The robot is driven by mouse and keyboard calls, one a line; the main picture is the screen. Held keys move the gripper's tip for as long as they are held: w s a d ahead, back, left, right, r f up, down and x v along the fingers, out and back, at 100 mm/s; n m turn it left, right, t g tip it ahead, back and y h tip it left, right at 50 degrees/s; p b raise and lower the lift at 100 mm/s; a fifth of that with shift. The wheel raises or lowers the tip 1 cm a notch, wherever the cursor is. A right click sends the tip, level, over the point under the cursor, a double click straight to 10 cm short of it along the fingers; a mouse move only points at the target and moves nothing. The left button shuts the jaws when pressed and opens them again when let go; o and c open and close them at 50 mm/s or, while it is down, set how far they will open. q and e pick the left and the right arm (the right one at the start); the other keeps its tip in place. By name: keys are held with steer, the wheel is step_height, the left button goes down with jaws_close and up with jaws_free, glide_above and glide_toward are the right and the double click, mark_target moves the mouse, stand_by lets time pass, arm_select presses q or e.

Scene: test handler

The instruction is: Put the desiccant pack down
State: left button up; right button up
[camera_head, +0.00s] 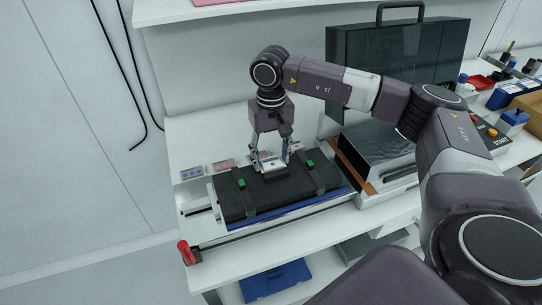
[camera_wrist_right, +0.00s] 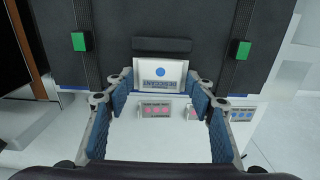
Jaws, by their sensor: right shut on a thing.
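The desiccant pack (camera_head: 272,165) is a small white packet with a blue dot and lettering. It also shows in the right wrist view (camera_wrist_right: 160,73), between the two blue-padded fingers. My right gripper (camera_head: 271,160) points down and is shut on the pack, over the middle of a black block (camera_head: 285,199) with two dark straps and green buckles. Whether the pack touches the block's top is hard to tell. My left gripper is out of view.
A red knob (camera_head: 185,250) stands at the front left. A dark box (camera_head: 378,150) and a large black case (camera_head: 395,60) stand to the right. A blue case (camera_head: 275,281) lies on the lower shelf.

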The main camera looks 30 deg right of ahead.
mark_target(270, 161)
steer(key=shift+f, duration=0.15)
steer(key=o, duration=1.1)
steer(key=shift+c, duration=0.2)
steer(key=shift+r, duration=0.35)
step_height(270, 161, up, 12)
steer(key=b, duration=0.2)
steer(key=shift+f+b, duration=0.15)
steer(key=shift+b, duration=0.25)
